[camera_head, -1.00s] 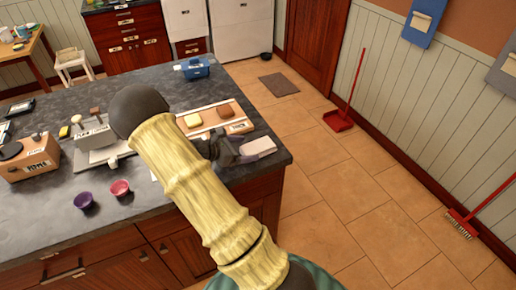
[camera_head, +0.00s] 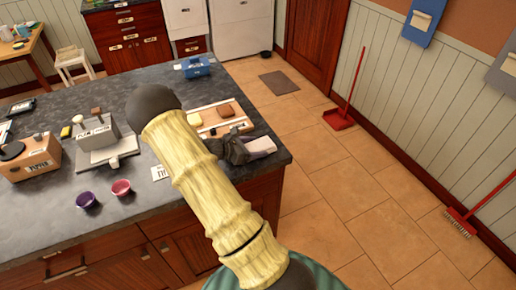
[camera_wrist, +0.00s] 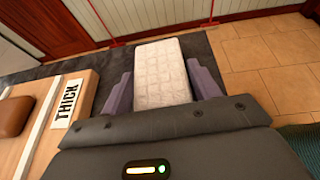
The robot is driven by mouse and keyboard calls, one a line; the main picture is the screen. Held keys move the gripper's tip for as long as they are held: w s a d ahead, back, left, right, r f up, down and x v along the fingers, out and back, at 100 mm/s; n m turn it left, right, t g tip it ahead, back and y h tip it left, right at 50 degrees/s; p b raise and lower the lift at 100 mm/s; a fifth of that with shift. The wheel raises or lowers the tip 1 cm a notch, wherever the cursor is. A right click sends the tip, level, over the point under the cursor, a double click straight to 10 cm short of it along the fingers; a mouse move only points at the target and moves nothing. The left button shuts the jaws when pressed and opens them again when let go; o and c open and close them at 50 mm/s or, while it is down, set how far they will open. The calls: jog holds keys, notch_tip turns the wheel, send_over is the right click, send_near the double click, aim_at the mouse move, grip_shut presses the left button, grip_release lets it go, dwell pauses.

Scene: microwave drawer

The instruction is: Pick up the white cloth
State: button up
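The white cloth (camera_head: 260,146) lies near the right edge of the dark countertop. In the wrist view the quilted white cloth (camera_wrist: 162,72) lies between the two purple-grey fingers of my gripper (camera_wrist: 161,88). The fingers are apart, one on each side of the cloth, and a narrow gap shows beside it. In the head view my gripper (camera_head: 240,150) is just left of the cloth, low over the counter. My arm hides part of the counter behind it.
A wooden board (camera_head: 221,117) with sponges lies beside my gripper, and its THICK label (camera_wrist: 68,103) shows in the wrist view. Purple (camera_head: 86,200) and pink (camera_head: 121,187) bowls, a white stand (camera_head: 100,143) and a blue box (camera_head: 196,67) are on the counter. Floor lies beyond its right edge.

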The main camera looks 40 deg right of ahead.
aim_at(255, 147)
jog(key=c, duration=0.3)
jog(key=shift+r, duration=0.1)
jog(key=shift+c, duration=0.2)
notch_tip(255, 147, up, 10)
jog(key=shift+w+f+b, duration=0.1)
jog(key=shift+b, duration=0.4)
jog(key=shift+w+a, duration=0.15)
jog(key=shift+s+d, duration=0.25)
jog(key=shift+w+a, duration=0.1)
jog(key=shift+a, duration=0.1)
jog(key=shift+d, duration=0.1)
jog(key=shift+s, duration=0.2)
dwell(0.9)
